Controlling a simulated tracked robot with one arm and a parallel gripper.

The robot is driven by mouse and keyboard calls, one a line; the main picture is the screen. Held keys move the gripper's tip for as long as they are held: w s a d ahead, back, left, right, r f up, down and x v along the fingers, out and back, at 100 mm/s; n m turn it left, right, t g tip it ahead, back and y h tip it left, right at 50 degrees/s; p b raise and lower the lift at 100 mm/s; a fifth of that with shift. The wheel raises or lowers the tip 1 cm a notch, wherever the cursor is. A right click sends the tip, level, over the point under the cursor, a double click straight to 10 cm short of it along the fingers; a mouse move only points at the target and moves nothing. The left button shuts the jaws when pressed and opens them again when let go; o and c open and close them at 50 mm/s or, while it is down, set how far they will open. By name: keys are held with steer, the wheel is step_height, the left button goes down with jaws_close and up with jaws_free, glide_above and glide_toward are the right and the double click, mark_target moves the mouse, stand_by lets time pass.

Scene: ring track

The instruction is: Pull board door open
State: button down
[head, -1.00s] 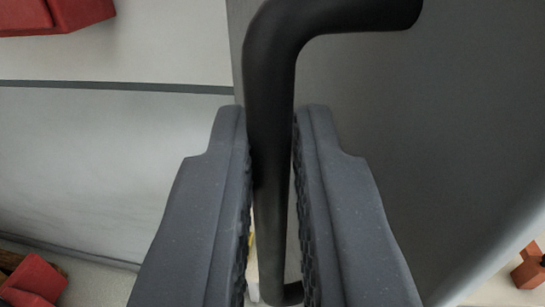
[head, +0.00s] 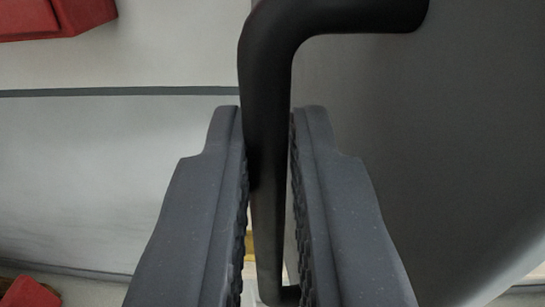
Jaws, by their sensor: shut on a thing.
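A black bar handle (head: 268,80) runs down the middle of the head view and bends right at its top to meet the grey board door (head: 420,150). The door fills the right side. My gripper (head: 267,120) is shut on the handle, with one ridged grey finger on each side of its upright part. The handle's lower end shows between the fingers near the bottom edge. Part of the door is hidden behind the right finger.
A pale wall (head: 110,170) with a dark horizontal strip lies on the left. A red block-like thing (head: 50,18) is at the top left, and another red thing (head: 30,292) at the bottom left.

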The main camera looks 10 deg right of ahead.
steer(key=shift+w+a+p, duration=0.1)
steer(key=shift+a+p, duration=0.25)
steer(key=shift+a, duration=0.05)
stand_by(0.4)
steer(key=c, duration=1.5)
jaws_free()
steer(key=b+v, duration=0.1)
steer(key=v, duration=1.2)
steer(key=shift+s+a+b, duration=0.15)
steer(key=shift+s+b, duration=0.25)
